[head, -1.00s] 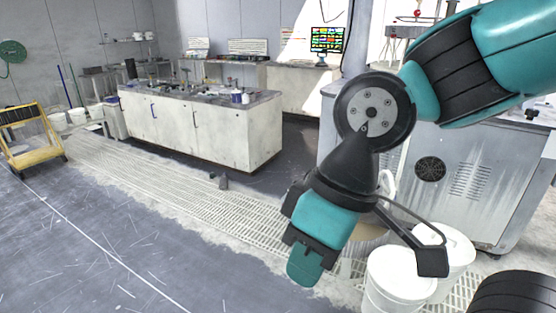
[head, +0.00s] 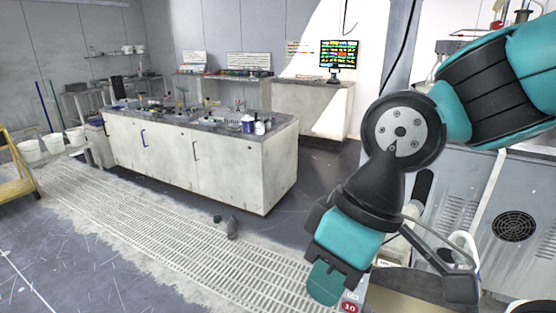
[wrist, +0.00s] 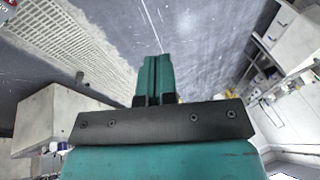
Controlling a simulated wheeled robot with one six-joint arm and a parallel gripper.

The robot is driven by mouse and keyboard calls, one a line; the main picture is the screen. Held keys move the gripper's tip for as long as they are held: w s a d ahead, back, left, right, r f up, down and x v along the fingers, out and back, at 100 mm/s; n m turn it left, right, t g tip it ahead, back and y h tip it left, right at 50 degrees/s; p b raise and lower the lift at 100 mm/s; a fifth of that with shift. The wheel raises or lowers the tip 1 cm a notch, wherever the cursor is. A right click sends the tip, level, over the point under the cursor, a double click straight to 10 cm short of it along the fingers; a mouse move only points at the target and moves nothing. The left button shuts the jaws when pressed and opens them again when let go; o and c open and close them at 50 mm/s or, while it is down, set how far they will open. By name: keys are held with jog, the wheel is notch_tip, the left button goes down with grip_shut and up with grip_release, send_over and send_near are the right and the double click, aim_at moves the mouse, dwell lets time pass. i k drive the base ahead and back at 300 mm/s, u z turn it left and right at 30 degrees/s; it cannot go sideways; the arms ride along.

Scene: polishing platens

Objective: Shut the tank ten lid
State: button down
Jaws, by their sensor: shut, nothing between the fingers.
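A small label with a red disc reading 10 (head: 349,307) shows at the bottom of the head view, just right of my fingertips. It sits at the corner of a box-like tank (head: 400,300), mostly cut off by the frame and hidden behind my wrist. I cannot make out its lid or how far open it is. My gripper (head: 325,284) points down with its fingers together and empty, beside the label in the picture; I cannot tell whether they touch. In the wrist view the closed fingers (wrist: 155,60) point over the floor.
A long white cabinet bench (head: 200,155) stands ahead, with bottles on top. A floor grating (head: 150,225) runs before it, with a small dark object (head: 232,227) on it. A grey metal machine with a round vent (head: 514,226) is at right. Open floor lies left.

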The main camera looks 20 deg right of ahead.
aim_at(426, 286)
jog(key=z, duration=0.55)
jog(key=i, duration=1.25)
jog(key=z, duration=0.55)
